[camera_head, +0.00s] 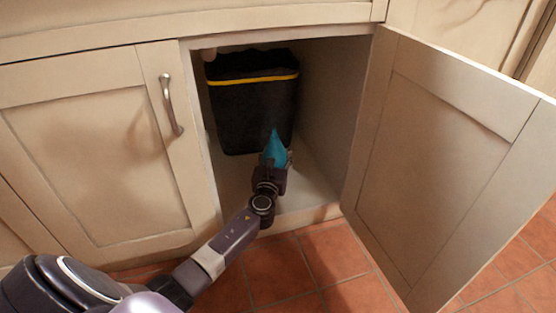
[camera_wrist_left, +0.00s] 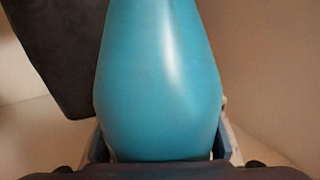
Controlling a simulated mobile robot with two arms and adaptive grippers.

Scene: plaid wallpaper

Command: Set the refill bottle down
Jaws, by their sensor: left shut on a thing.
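The refill bottle (camera_head: 275,148) is blue with a narrow pointed top. It is upright inside the open cabinet, in front of the black bin. My left gripper (camera_head: 272,170) is shut on its lower part. In the left wrist view the bottle (camera_wrist_left: 160,80) fills the middle, with the gripper's fingers (camera_wrist_left: 160,148) on both sides of its base. The bottle's underside is hidden, so I cannot tell whether it touches the cabinet floor (camera_head: 312,190). My right gripper is not in view.
A black bin (camera_head: 250,115) with a yellow band stands at the back left of the cabinet. The open door (camera_head: 440,150) swings out on the right. The closed door (camera_head: 95,150) with a metal handle (camera_head: 171,105) is on the left. Cabinet floor is free right of the bottle.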

